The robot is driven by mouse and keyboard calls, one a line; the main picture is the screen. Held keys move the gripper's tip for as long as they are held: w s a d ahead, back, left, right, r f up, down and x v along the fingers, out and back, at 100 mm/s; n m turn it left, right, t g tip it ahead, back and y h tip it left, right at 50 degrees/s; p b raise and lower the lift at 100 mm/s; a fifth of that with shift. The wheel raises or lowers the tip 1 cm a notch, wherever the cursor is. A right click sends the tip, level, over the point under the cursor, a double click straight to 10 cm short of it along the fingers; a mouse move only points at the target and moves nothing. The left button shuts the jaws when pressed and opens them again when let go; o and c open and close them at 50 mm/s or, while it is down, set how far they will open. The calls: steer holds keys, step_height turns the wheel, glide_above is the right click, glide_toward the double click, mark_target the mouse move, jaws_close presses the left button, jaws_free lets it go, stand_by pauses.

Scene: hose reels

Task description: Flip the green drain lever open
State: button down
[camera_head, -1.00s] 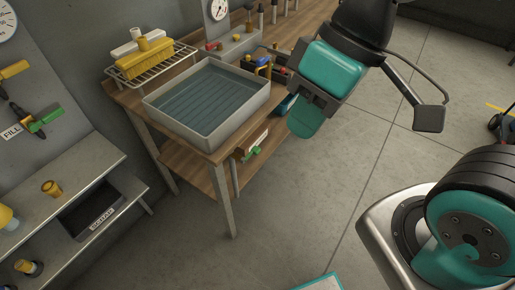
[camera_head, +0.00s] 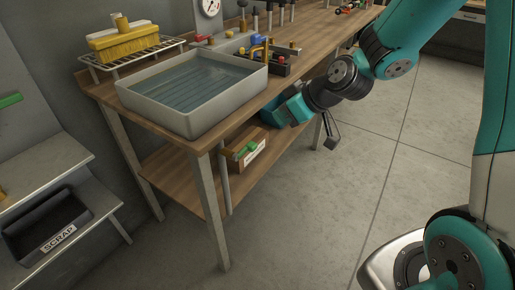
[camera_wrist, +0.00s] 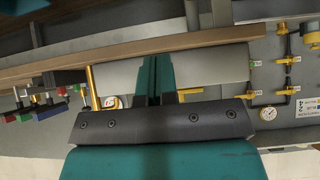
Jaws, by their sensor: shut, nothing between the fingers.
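The green drain lever (camera_head: 246,149) sits at the front of a small wooden box under the grey basin (camera_head: 197,118), near the table's front leg. My gripper (camera_head: 282,112) is at the table's front edge, right of and a little above the lever, apart from it. Its fingertips are hard to make out in the head view. In the wrist view the two teal fingers (camera_wrist: 157,76) are together and empty, pointing at the wooden table edge. I cannot pick out the drain lever in the wrist view.
The wooden lower shelf (camera_head: 190,183) and a table leg (camera_head: 210,210) are close to the lever. A scrap bin (camera_head: 45,225) stands at the left. Valves and a gauge (camera_wrist: 267,113) show in the wrist view.

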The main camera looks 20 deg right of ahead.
steer(key=shift+a, duration=0.1)
glide_above(251, 144)
steer(key=s+d, duration=0.1)
steer(key=s, duration=0.1)
step_height(251, 144, down, 8)
steer(key=r, duration=0.1)
step_height(251, 144, down, 3)
steer(key=shift+d+r, duration=0.1)
steer(key=shift+d, duration=0.05)
steer(key=shift+f, duration=0.55)
